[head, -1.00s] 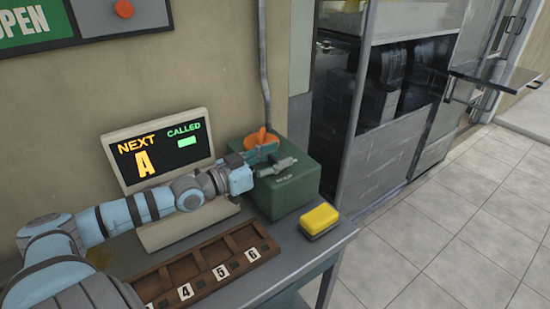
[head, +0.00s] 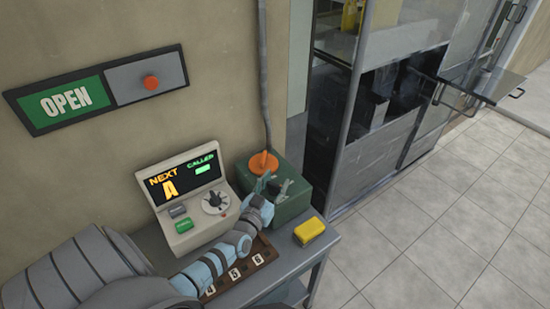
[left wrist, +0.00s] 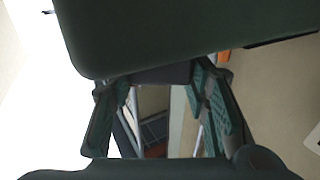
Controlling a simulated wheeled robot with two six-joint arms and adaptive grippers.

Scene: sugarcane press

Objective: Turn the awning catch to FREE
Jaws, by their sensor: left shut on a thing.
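The orange awning catch (head: 263,163) is on top of the green box (head: 293,207), against the wall. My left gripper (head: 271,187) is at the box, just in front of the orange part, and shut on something. It appears to be the catch's handle, but the fingers hide the grip. In the left wrist view my left gripper (left wrist: 160,105) has its fingers apart on both sides of a dark block, with a large dark green surface above. The catch's marks cannot be read. My right gripper is not in view.
A cream display console (head: 184,205) with a knob and buttons stands left of the box. A brown numbered tray (head: 262,252) and a yellow block (head: 309,230) lie on the grey table (head: 323,246). An OPEN sign (head: 65,101) hangs on the wall.

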